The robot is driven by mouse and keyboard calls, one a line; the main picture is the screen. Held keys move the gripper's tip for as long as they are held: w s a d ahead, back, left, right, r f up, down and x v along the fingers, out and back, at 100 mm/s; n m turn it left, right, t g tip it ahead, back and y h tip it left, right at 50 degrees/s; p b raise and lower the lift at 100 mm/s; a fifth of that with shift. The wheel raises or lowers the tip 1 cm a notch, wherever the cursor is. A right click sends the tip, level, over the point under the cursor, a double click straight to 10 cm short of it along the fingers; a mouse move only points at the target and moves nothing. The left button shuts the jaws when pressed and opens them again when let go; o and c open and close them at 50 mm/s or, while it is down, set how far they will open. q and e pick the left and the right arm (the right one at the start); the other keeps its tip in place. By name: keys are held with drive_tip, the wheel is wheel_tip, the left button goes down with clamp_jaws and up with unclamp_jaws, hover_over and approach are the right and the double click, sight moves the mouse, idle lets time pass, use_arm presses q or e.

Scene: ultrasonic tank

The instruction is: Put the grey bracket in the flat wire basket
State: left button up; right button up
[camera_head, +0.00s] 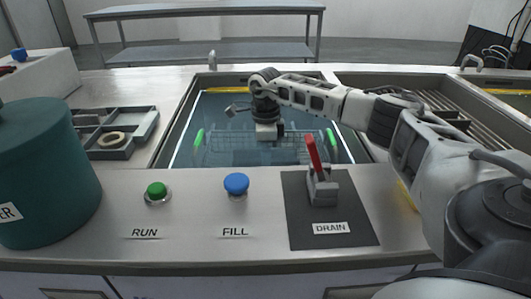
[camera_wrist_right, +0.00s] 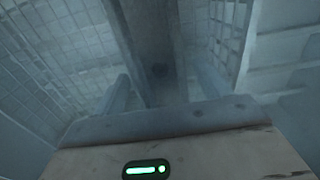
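The flat wire basket (camera_head: 222,148), with green handles on its left and right sides, sits in the tank. My right gripper (camera_head: 268,132) points down over the basket. In the right wrist view, basket mesh (camera_wrist_right: 85,55) surrounds the view below the gripper. A grey bar with a round hole, which looks like the grey bracket (camera_wrist_right: 150,35), runs up the middle in front of my right gripper (camera_wrist_right: 150,95). The view is murky, so I cannot tell whether the fingers touch it. The bracket is not clear in the head view. My left gripper is out of view.
In front of the tank are a green RUN button (camera_head: 157,190), a blue FILL button (camera_head: 236,183) and a red DRAIN lever (camera_head: 313,153). A teal drum (camera_head: 45,175) and a grey divided tray (camera_head: 140,128) with a ring stand left. A second basin with a rack (camera_head: 450,105) is right.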

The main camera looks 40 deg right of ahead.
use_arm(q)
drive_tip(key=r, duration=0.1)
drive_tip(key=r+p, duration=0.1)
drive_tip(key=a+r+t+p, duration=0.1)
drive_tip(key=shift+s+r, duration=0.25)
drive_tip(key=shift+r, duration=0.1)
use_arm(e)
wheel_tip(320, 180, up, 12)
drive_tip(key=shift+r, duration=0.2)
